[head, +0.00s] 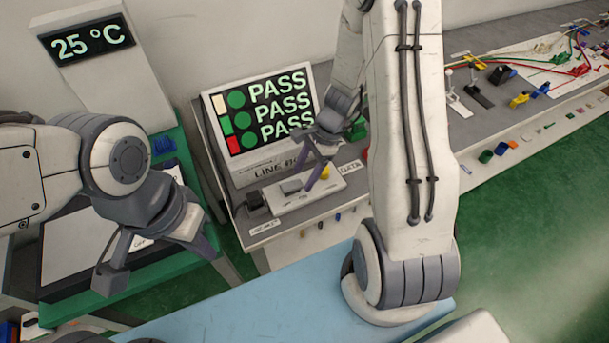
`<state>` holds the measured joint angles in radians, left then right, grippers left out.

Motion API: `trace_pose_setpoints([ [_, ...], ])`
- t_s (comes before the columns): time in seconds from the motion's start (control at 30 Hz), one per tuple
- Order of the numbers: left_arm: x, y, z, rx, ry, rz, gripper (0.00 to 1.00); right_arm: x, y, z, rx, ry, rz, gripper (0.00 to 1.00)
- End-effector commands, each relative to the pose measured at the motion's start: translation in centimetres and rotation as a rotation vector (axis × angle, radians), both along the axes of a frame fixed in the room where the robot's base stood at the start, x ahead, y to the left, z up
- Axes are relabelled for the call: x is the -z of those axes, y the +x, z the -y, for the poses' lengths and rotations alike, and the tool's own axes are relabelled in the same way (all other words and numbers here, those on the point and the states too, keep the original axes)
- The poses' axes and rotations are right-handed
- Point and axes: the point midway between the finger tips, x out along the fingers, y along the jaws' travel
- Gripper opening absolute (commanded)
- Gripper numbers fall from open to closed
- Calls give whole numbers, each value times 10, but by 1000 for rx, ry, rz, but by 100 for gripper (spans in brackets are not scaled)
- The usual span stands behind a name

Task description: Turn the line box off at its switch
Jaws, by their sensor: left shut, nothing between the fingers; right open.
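The line box (262,163) stands on a grey bench, its lit screen (268,112) showing PASS three times beside coloured marks. My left gripper (158,264) is shut and empty at the left, well away from the line box.
A box reading 25 °C (88,40) stands at the back left above a green-framed fixture. A blue surface (270,300) is at the front. My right arm hides the middle of the bench. At the right are levers (476,90), wires and coloured parts.

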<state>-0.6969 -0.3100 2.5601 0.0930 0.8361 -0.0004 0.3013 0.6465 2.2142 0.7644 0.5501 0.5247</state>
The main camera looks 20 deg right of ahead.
Motion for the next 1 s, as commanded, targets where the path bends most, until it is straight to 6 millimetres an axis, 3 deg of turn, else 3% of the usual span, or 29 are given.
trace_pose_setpoints([
  [0.4, 2, 0, 0, 0, 0, 0, 0, 9, 0, -4, 0, -1, 0, 65],
  [0.57, 2, 0, 0, 0, 0, 0, 0, 9, 0, -4, 0, -1, 0, 4],
  [0.6, 2, 0, 0, 0, 0, 0, 0, 9, 0, -3, 0, -1, 0, 0],
  [0.77, -3, 0, 0, 0, 0, 0, 0, 7, -1, -4, -2, -14, -1, 0],
  [1.0, -43, 0, 0, 0, 0, 0, 0, -6, -2, -11, -9, -175, 0, 0],
])
